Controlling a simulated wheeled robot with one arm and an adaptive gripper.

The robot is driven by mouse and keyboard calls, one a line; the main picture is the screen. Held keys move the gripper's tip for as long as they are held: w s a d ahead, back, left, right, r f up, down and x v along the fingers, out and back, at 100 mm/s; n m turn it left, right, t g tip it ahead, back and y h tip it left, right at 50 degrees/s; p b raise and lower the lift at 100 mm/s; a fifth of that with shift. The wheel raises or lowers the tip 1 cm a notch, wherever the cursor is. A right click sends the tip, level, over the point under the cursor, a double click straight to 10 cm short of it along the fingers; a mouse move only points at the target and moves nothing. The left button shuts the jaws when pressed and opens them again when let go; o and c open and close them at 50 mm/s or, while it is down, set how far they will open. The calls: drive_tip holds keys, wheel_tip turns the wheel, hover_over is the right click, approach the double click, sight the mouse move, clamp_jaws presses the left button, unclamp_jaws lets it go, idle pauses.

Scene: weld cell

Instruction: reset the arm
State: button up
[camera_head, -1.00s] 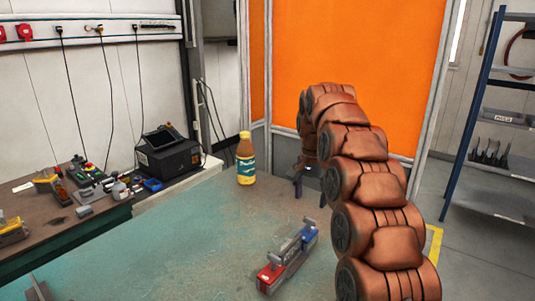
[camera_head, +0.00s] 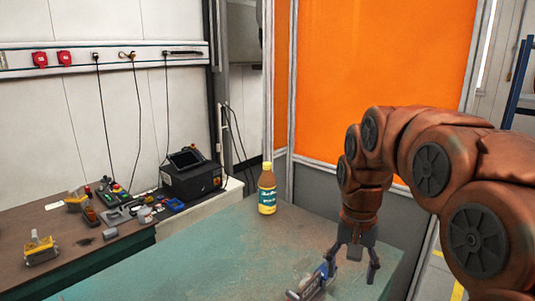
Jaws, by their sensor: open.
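My arm (camera_head: 430,165) reaches in from the right and bends down at its end. My gripper (camera_head: 352,272) points down over the right part of the green table (camera_head: 195,250). Its two fingers are spread apart and nothing shows between them. A clamp-like tool (camera_head: 314,284) with a blue part lies on the table by the left finger. The finger overlaps it in the picture, and I cannot tell whether they touch. The tool's lower end is near the frame's bottom edge.
A bottle with a yellow cap (camera_head: 267,189) stands at the table's back edge. A brown side bench (camera_head: 65,235) at left bears a black box (camera_head: 192,180) and several small tools. An orange panel (camera_head: 385,75) stands behind. The table's middle is clear.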

drive_tip(key=s+f+n+p, duration=0.1)
drive_tip(key=s+p, duration=0.1)
drive_tip(key=s, duration=1.1)
drive_tip(key=s+d+f+n+g+p, duration=0.1)
drive_tip(key=s+f+n+p, duration=0.1)
drive_tip(key=s, duration=1.1)
drive_tip(key=shift+f+n+p, duration=0.2)
drive_tip(key=shift+n+p, duration=0.1)
drive_tip(key=shift+p, duration=0.25)
